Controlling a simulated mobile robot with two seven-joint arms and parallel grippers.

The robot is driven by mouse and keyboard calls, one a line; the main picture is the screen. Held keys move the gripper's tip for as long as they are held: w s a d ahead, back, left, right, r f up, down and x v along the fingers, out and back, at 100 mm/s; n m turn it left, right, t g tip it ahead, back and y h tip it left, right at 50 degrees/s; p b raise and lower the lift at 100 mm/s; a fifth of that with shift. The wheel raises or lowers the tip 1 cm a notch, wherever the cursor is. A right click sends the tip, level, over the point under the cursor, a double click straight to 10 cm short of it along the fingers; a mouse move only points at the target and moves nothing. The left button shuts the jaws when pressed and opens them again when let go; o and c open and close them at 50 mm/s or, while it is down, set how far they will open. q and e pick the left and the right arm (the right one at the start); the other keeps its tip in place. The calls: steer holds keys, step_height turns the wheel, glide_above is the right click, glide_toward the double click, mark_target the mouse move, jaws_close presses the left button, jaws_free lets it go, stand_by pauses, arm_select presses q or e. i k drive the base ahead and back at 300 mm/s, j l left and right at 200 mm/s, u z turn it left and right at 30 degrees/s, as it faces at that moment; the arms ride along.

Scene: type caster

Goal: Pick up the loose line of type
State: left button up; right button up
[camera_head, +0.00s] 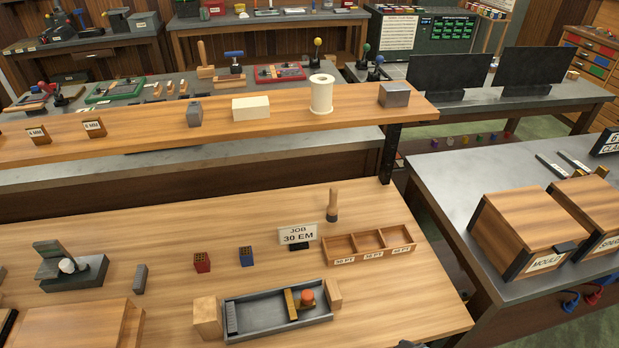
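A shallow grey metal tray (268,328) lies on the near wooden bench. A narrow dark ridged strip (231,317), which looks like a line of type, stands inside its left end. Further right in the tray are a brass-coloured bar (291,304) and a round orange-red knob (307,297). A small grey upright block (140,278) stands apart, left of the tray. I cannot tell for sure which piece is the loose line of type. Neither of my grippers is in view.
Wooden blocks flank the tray at left (207,318) and right (334,293). Behind it are a "JOB 30 EM" sign (297,237), a three-compartment wooden box (340,246), and red (202,262) and blue (246,256) blocks. Bare bench lies right of the tray. A raised shelf (270,113) crosses behind.

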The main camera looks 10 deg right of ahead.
mark_target(142, 272)
steer(key=j+u, duration=0.4)
steer(key=i+j+u, duration=0.2)
steer(key=j+u, duration=0.25)
steer(key=i+j+u, duration=0.15)
steer(key=u, duration=0.25)
steer(key=j, duration=0.1)
